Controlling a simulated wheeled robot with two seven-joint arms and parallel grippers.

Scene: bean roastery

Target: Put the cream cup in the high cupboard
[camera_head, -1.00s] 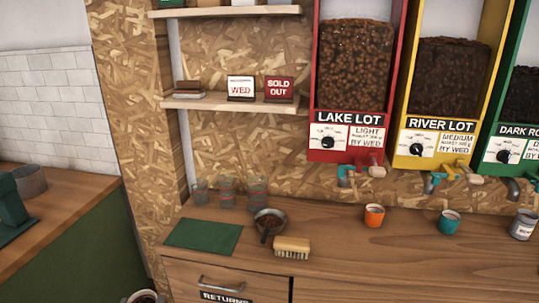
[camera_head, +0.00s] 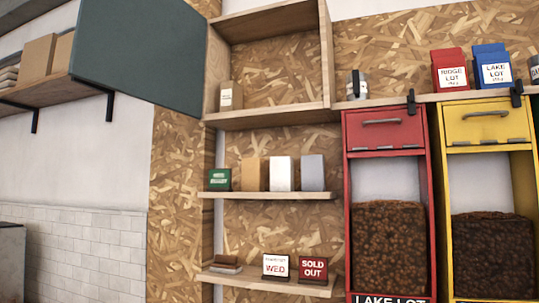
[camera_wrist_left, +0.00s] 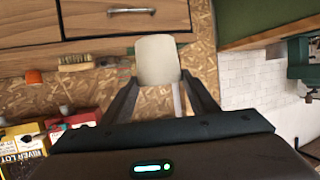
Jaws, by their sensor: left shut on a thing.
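The cream cup (camera_wrist_left: 158,60) is between the fingers of my left gripper (camera_wrist_left: 159,80) in the left wrist view. The gripper is shut on it, and the cup hides part of the wooden wall behind. In the head view the high cupboard (camera_head: 327,62) is at upper centre, with its dark teal door (camera_head: 140,50) swung open to the left. A small tan packet (camera_head: 231,96) stands inside at the left, and the rest of the visible cupboard floor is bare. Neither gripper shows in the head view.
Below the cupboard, a shelf (camera_head: 270,196) holds several small boxes, and a lower shelf (camera_head: 285,286) holds signs. A red dispenser (camera_head: 385,175) and a yellow dispenser (camera_head: 490,160) stand at right. A wall shelf with boxes (camera_head: 40,55) is beyond the door.

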